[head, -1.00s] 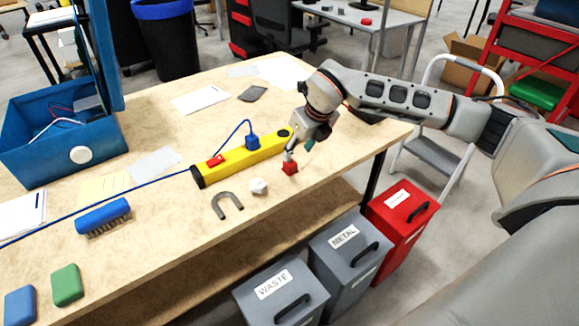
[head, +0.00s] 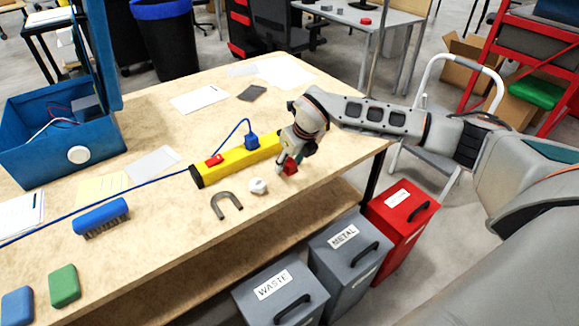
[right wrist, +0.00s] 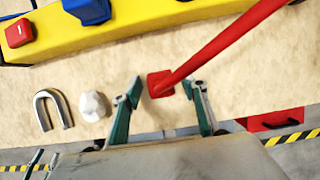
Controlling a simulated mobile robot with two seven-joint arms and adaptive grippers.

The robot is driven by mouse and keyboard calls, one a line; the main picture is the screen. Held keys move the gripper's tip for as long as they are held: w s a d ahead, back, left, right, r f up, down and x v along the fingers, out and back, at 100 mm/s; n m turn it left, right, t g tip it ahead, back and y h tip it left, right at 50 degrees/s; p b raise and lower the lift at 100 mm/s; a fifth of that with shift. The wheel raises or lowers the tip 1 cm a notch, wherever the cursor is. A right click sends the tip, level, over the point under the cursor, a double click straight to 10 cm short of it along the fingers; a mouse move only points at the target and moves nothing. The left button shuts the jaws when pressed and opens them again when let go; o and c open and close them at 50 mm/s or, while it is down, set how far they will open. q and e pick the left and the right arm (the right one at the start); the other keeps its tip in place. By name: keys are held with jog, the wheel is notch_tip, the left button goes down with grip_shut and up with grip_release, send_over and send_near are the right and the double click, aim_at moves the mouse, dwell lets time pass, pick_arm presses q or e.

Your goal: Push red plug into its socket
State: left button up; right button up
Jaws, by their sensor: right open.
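The red plug (head: 291,168) is near the front edge of the workbench, partly covered by my right gripper (head: 287,160). In the right wrist view the red plug (right wrist: 160,84) shows between and just ahead of the spread, green-padded fingers of my right gripper (right wrist: 163,97). A thick red cord (right wrist: 225,42) runs from it to the upper right. The yellow power strip (head: 235,161) lies behind the plug and carries a red switch (head: 214,160) and a blue plug (head: 252,141). The strip's right end is hidden behind my right gripper.
A white nut (head: 258,186) and a grey horseshoe magnet (head: 227,206) lie left of the red plug. A blue cable (head: 120,195) crosses the bench. A blue brush (head: 101,216) lies further left. Bins stand below the front edge, including a red one (head: 401,224).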

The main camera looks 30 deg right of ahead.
aim_at(290, 161)
dwell(0.3)
jog(key=c, duration=1.1)
jog(key=shift+r+p, duration=0.75)
jog(key=shift+r, duration=9.3)
jog(key=shift+w, duration=0.1)
